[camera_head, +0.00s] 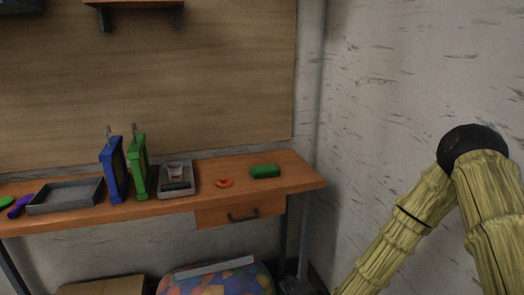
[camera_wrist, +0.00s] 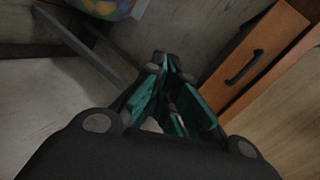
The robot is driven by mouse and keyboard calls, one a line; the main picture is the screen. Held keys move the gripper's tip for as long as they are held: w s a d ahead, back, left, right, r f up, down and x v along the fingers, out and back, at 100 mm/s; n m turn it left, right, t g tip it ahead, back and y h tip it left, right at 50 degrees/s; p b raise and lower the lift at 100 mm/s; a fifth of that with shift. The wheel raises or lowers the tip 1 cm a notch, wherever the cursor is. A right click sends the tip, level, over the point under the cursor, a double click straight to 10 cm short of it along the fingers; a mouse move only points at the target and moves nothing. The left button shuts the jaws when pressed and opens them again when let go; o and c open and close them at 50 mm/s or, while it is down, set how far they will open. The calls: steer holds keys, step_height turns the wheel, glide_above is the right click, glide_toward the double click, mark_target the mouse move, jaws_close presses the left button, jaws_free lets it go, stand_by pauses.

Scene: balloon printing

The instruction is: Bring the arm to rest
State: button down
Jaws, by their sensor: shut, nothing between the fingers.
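My arm shows at the right of the head view, bent at a dark joint, with its lower part running out of the bottom of the picture. My gripper (camera_wrist: 176,100) shows only in the wrist view. Its fingers with green pads are shut and hold nothing. They hang in the air, with the workbench's drawer (camera_wrist: 256,62) to the right in that view. My gripper is out of sight in the head view.
A wooden workbench (camera_head: 290,172) stands along the wall. On it are a grey tray (camera_head: 68,205), blue (camera_head: 114,170) and green (camera_head: 138,167) upright devices, a scale (camera_head: 178,190), an orange ring (camera_head: 224,183) and a green cylinder (camera_head: 265,172). A multicoloured bag (camera_head: 225,282) stands below.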

steer(key=s+d+f+n+g+h+p, duration=0.1)
steer(key=s+d+f+n+g+p, duration=0.2)
steer(key=s, duration=0.6)
steer(key=s+d+f+n+g+h+p, duration=0.1)
steer(key=s+f+n+g, duration=0.15)
steer(key=s+f, duration=0.45)
steer(key=s+d+f+n+g+h+p, duration=0.1)
steer(key=s+d+f+n+g+p, duration=0.2)
steer(key=s, duration=0.7)
steer(key=s+d+r+n+g+h+p, duration=0.1)
steer(key=s+d+g, duration=0.3)
steer(key=s, duration=0.9)
steer(key=shift+s+d+r+n+h, duration=0.25)
steer(key=shift+d+r+n+h, duration=0.2)
steer(key=shift+d, duration=0.55)
steer(key=shift+r, duration=0.1)
